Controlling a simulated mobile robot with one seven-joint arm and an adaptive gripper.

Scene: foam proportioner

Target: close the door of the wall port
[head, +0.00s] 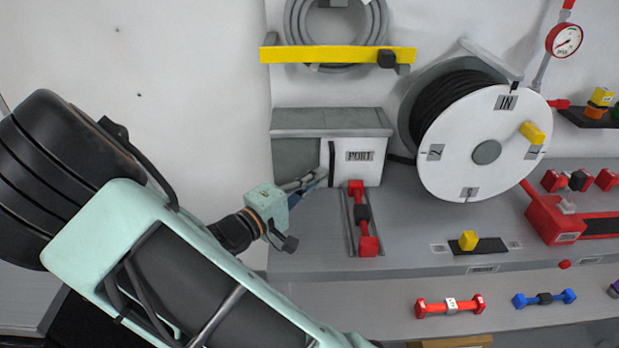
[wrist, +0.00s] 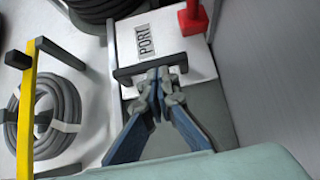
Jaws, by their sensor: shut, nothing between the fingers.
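The wall port (head: 330,122) is a grey box against the wall in the head view. Its white door panel (head: 358,160), labelled PORT, covers the right part of the front; the left part shows plain grey. A black upright handle (head: 331,158) is on the panel's left edge. My gripper (head: 320,178) is low in front of the port, near the handle's lower end. In the wrist view the door panel (wrist: 150,45) is above the shut, empty fingers (wrist: 160,80). Their tips are at the handle (wrist: 150,71); I cannot tell whether they touch it.
A red-and-black lever (head: 362,218) stands in front of the port's right side. A hose reel (head: 485,150) is to the right. A yellow bar (head: 340,55) with a coiled grey hose is above. The wall left of the port is bare.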

